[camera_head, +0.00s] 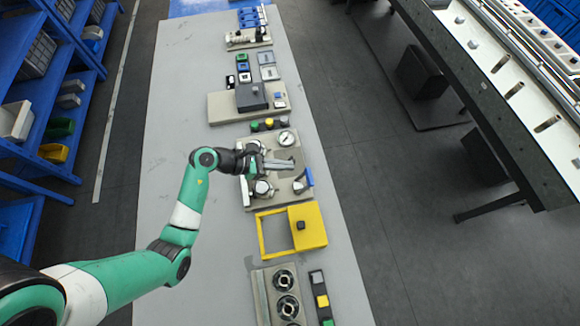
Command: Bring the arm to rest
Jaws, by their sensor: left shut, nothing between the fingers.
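My left arm comes in from the lower left, green and white. Its dark gripper (279,164) is shut with nothing between the fingers. It is over a grey plate (291,196) that carries a round gauge (287,138), metal fittings and a blue-handled part (304,180). The gripper hides part of this plate. I cannot tell how high the gripper is above it. My right arm and right gripper do not show.
The grey table (178,120) is bare along its left side. A yellow box with a frame (309,226) and a unit with two round dark parts (263,297) stand nearer. Button panels (251,96) stand farther back. Blue shelves (78,50) are at left, a long machine (500,105) at right.

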